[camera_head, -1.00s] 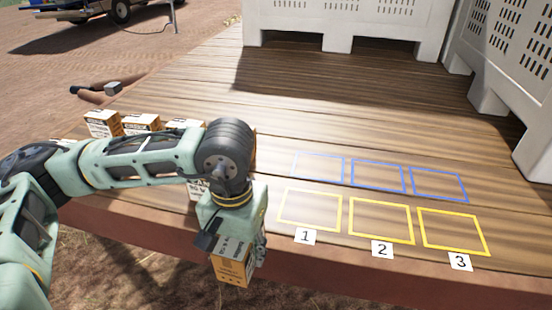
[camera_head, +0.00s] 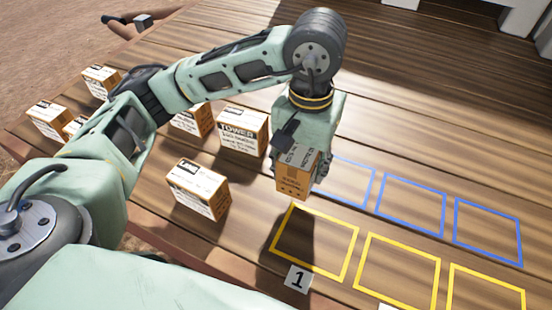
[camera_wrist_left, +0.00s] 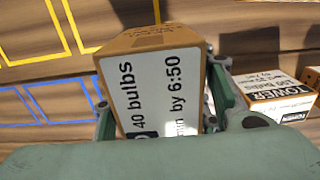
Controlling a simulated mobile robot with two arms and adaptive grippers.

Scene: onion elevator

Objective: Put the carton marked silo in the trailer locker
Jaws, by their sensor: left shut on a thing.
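My left gripper (camera_head: 304,168) is shut on a carton (camera_head: 292,184) and holds it above the wooden deck, just behind yellow square 1. In the left wrist view this carton (camera_wrist_left: 152,92) sits between the two fingers, with "40 bulbs" and "by 6:50" readable. Its name is not readable, so I cannot tell if it is the silo carton. A carton marked TOWER (camera_head: 242,132) stands on the deck to the left and also shows in the left wrist view (camera_wrist_left: 280,95). My right gripper and the trailer locker are not in view.
More cartons stand on the deck: one in front (camera_head: 197,188), one behind my arm (camera_head: 193,119), several at the left (camera_head: 47,119). Yellow squares (camera_head: 314,241) and blue squares (camera_head: 412,206) are empty. White crates (camera_head: 520,18) stand at the far right.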

